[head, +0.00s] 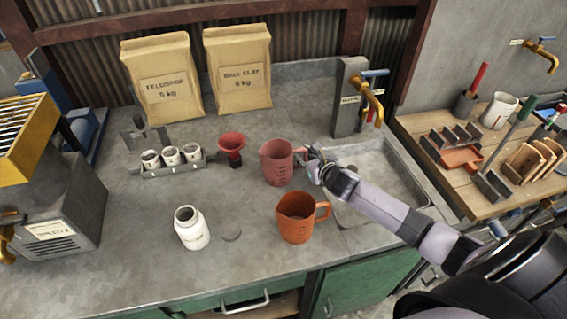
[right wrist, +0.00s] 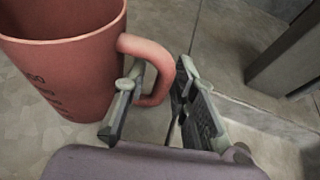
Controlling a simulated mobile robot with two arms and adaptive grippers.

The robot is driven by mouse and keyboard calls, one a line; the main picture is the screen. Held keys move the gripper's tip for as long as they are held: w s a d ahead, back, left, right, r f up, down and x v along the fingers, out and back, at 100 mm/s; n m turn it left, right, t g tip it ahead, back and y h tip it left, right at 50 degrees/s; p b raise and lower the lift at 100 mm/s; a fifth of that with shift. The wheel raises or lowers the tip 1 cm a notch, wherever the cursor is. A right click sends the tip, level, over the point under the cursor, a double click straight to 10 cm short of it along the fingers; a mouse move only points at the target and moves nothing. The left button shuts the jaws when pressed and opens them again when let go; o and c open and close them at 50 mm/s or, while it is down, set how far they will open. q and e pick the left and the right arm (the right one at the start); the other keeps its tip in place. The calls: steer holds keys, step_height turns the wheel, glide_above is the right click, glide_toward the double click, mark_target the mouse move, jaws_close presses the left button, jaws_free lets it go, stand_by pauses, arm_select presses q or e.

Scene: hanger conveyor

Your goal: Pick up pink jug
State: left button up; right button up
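The pink jug (head: 275,164) stands upright on the grey counter, left of the sink, with its handle to the right. In the right wrist view the jug (right wrist: 65,75) fills the upper left and its handle (right wrist: 160,68) reaches toward my fingers. My right gripper (head: 313,166) is at the handle; in the right wrist view its fingers (right wrist: 162,90) are apart. One finger is at the handle's loop and the other is outside it. Firm contact does not show. My left gripper is not in view.
An orange jug (head: 296,218) stands in front of the pink one, close to my right arm. A red funnel (head: 231,146) is to the left, a white jar (head: 191,228) nearer the front. The sink (head: 385,182) and tap (head: 368,95) are on the right.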

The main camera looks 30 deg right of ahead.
steer(key=shift+c, duration=0.2)
jaws_close()
steer(key=shift+r, duration=0.1)
stand_by(0.5)
